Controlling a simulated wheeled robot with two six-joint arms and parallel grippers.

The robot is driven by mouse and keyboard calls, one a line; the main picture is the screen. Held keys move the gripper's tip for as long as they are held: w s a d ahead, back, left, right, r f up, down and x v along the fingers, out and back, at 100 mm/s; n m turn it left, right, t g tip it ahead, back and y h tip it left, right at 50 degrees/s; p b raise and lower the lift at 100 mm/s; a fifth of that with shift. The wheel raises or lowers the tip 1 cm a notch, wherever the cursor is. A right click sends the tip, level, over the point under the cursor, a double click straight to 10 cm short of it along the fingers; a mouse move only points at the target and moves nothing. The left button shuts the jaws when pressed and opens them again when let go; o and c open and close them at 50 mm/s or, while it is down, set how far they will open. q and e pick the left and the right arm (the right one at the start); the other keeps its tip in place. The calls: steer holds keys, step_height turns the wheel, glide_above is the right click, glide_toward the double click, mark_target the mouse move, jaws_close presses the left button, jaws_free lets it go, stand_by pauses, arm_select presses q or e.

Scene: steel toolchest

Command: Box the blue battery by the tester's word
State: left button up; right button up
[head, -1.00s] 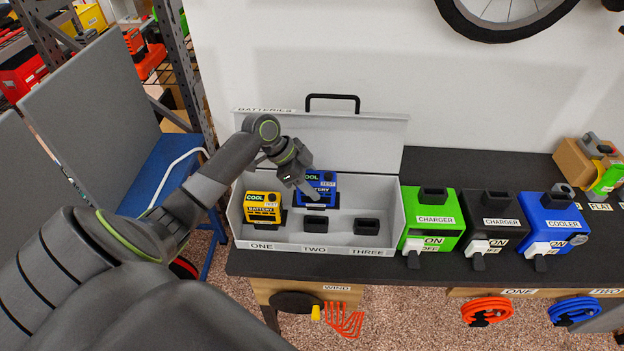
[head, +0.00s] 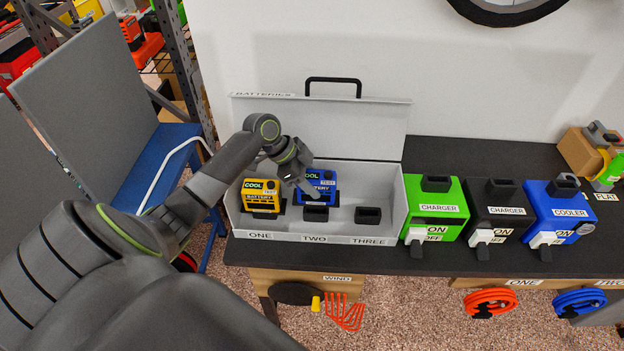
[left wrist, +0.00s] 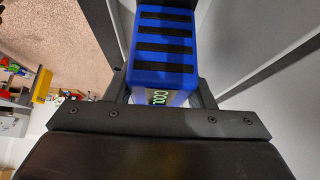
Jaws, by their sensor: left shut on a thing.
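The blue battery (head: 318,187) has a COOL label and is over the open BATTERIES box (head: 372,241), just behind the empty black socket above label TWO. My left gripper (head: 308,186) is shut on it. In the left wrist view the blue battery (left wrist: 165,45), with black stripes on its end, is between the fingers. Whether its underside touches the box floor I cannot tell. A yellow battery (head: 261,200), also labelled COOL, stands upright above label ONE. The blue cooler (head: 560,207) stands at the right of the bench. My right gripper is not in view.
The sockets above TWO (head: 316,214) and THREE (head: 367,215) look empty. A green charger (head: 434,206) and a black charger (head: 497,210) stand right of the box, with empty-looking tops. The box lid (head: 370,128) stands open behind. A grey panel (head: 85,110) is at left.

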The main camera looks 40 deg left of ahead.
arm_select(q)
steer(key=shift+r+p, duration=0.1)
steer(key=shift+p, duration=0.3)
stand_by(1.2)
steer(key=shift+f+b, duration=1.65)
steer(key=shift+f, duration=0.65)
steer(key=o, duration=1.6)
steer(key=shift+s, duration=0.1)
steer(key=shift+b+v, duration=1.45)
steer(key=shift+v, duration=7.25)
